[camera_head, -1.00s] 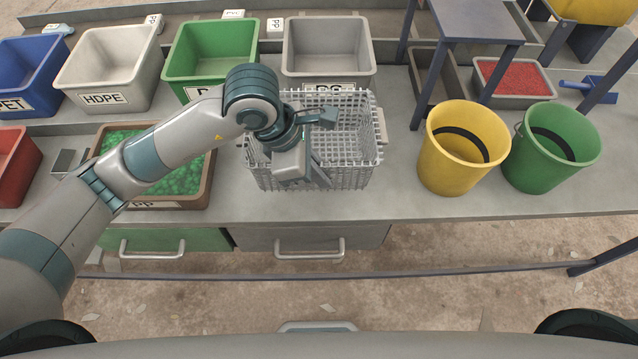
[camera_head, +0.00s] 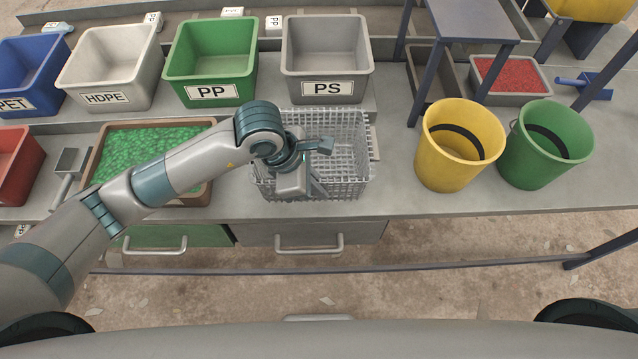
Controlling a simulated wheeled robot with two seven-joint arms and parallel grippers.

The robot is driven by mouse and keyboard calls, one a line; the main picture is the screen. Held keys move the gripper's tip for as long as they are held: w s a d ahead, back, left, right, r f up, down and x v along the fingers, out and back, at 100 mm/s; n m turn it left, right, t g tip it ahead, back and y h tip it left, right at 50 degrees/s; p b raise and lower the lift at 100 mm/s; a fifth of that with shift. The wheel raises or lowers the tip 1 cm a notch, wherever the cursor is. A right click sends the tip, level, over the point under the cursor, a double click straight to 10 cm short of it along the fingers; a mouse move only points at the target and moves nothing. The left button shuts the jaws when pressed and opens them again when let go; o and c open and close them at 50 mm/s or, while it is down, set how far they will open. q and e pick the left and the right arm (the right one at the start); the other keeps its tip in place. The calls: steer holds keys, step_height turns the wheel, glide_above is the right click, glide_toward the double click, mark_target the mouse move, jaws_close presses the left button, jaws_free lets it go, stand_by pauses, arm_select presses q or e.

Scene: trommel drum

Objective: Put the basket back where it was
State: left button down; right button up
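The grey wire basket (camera_head: 346,160) is at the front middle of the bench, in front of the grey PS bin. It is upright and looks empty. It is low over the bench top; I cannot tell whether its bottom touches. My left gripper (camera_head: 304,188) is at the basket's left part, pointing down, and appears shut on the basket. Its fingertips and the basket's left side are partly hidden by the gripper and wrist. My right gripper is not in view.
The PS bin (camera_head: 326,60) and green PP bin (camera_head: 208,70) stand behind. A tray of green pellets (camera_head: 135,150) is left, partly under my arm. A yellow bucket (camera_head: 445,165) and green bucket (camera_head: 535,160) stand right. Bare bench lies between basket and yellow bucket.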

arm_select(q)
steer(key=shift+f, duration=0.1)
steer(key=c, duration=2)
jaws_free()
steer(key=shift+r, duration=0.25)
